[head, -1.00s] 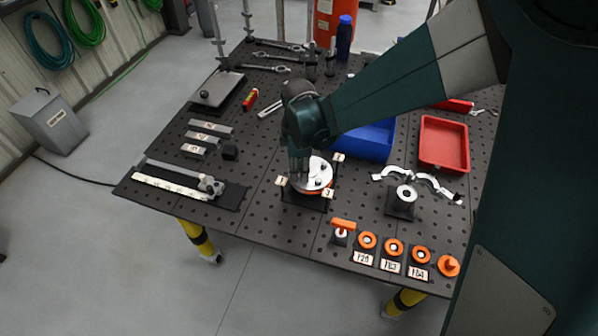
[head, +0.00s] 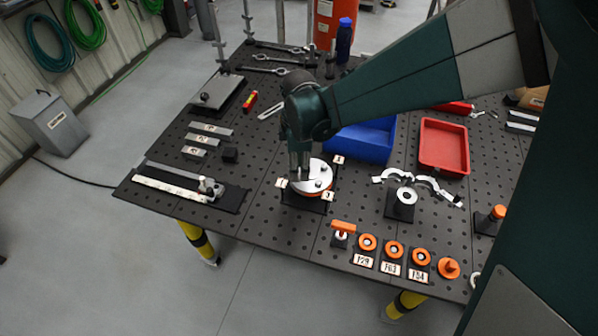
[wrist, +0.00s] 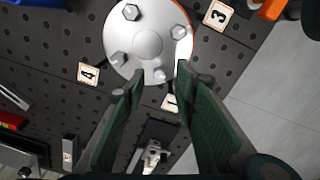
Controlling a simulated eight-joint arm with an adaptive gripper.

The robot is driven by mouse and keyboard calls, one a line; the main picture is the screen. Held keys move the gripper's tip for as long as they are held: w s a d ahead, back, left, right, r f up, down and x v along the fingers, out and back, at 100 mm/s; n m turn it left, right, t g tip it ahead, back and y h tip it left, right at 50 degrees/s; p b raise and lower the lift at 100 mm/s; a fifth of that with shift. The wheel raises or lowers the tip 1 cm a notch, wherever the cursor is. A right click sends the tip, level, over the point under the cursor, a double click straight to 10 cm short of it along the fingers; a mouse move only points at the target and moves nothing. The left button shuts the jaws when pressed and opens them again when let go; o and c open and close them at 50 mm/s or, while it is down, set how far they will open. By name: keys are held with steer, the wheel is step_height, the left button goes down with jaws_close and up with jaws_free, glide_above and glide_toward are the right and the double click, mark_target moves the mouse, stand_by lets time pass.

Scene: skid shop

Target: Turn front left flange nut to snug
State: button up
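In the wrist view the flange (wrist: 148,42) carries hex nuts, one near label 4 (wrist: 118,58), one near label 3 (wrist: 179,32). The front left nut (wrist: 160,75) lies by label 1 (wrist: 170,102). My gripper (wrist: 160,76) is open, its two green fingers apart with this nut seen between their tips. Whether they touch it I cannot tell. In the head view my gripper (head: 300,176) points down over the flange's left part and hides this nut.
Label plates stand close around the flange. A blue bin (head: 365,140) is behind it, and a black stand with a white ring (head: 404,196) is to its right. Orange parts (head: 394,248) line the front edge. A clamp tool (head: 210,187) lies left.

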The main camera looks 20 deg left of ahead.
step_height(320, 180, up, 9)
stand_by(0.5)
steer(key=shift+f+p, duration=0.35)
steer(key=shift+f, duration=1.8)
steer(key=shift+f, duration=0.15)
steer(key=shift+f, duration=3.75)
steer(key=c, duration=0.9)
